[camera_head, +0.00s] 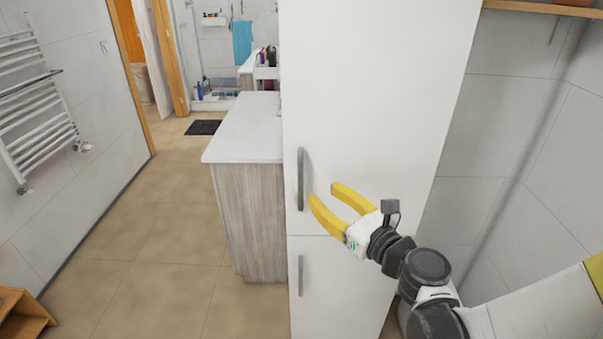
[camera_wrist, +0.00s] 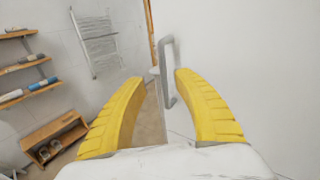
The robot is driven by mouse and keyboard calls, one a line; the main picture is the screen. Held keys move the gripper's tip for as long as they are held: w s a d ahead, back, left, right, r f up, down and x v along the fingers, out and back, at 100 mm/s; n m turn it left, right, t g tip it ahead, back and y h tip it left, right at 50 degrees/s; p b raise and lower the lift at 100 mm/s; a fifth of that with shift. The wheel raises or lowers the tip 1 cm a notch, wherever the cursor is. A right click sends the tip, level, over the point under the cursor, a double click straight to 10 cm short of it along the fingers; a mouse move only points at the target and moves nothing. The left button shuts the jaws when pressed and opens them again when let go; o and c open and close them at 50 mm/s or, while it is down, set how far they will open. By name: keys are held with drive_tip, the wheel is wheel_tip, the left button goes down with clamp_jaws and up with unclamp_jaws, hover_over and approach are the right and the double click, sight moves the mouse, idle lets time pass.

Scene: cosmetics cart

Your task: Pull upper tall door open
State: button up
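The upper tall door (camera_head: 375,110) is a plain white panel of the tall cabinet in the head view, and it looks closed. Its grey vertical handle (camera_head: 301,180) sits near the door's lower left edge. My gripper (camera_head: 322,192) has yellow fingers spread open, to the right of the handle and apart from it. In the wrist view, the handle (camera_wrist: 168,72) shows beyond and between the open fingers of my gripper (camera_wrist: 158,76), nearer the right finger. Nothing is between the fingertips.
A lower door (camera_head: 335,285) with its own handle (camera_head: 300,275) is below. A counter (camera_head: 245,130) stands left of the cabinet. Open tiled floor (camera_head: 165,235) lies to the left. A towel radiator (camera_head: 35,105) hangs on the left wall, with a wooden shelf box (camera_head: 20,310) below.

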sight(302, 175)
drive_tip(key=shift+m, duration=0.6)
drive_tip(key=b+x, duration=0.2)
drive_tip(key=x, duration=0.8)
drive_tip(key=shift+w, duration=0.4)
clamp_jaws()
